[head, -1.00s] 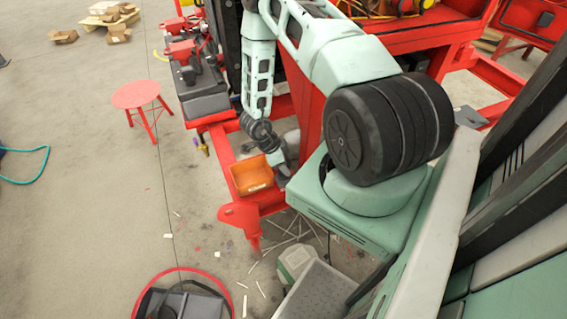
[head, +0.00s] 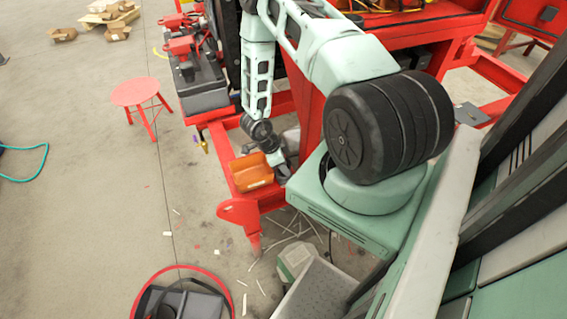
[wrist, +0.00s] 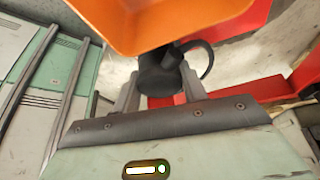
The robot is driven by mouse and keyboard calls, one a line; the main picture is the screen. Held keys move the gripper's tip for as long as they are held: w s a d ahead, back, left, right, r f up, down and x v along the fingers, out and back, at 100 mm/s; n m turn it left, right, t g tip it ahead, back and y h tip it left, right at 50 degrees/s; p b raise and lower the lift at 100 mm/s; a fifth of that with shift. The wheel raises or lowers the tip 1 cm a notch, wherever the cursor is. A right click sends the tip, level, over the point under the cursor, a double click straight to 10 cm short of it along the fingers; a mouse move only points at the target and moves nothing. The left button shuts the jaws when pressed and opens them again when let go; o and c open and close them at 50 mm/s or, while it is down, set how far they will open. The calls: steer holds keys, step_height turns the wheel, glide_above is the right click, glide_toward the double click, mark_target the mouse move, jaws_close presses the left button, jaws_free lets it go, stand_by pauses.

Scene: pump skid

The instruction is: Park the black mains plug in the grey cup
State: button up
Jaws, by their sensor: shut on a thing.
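In the wrist view my gripper (wrist: 158,86) has a finger on each side of a dark, rounded body with a black cord looping off to the right. This looks like the black mains plug (wrist: 158,74), held between the fingers. An orange bin (wrist: 150,35) fills the top of the wrist view just beyond the plug, hiding part of it. In the head view the orange bin (head: 252,184) sits on the red frame beside my wrist, and my fingers and the plug are hidden there. I cannot make out the grey cup in either view.
The red skid frame (head: 228,150) surrounds the low end of my arm. A red stool (head: 139,92) stands to the left, and a red-rimmed round container (head: 178,270) is on the floor in front. Open floor lies to the left.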

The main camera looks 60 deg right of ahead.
steer(key=shift+f+b, duration=0.35)
steer(key=shift+f, duration=0.25)
steer(key=o, duration=1.2)
steer(key=shift+r, duration=0.1)
steer(key=v, duration=1.7)
steer(key=shift+r+p, duration=0.15)
steer(key=shift+p, duration=0.25)
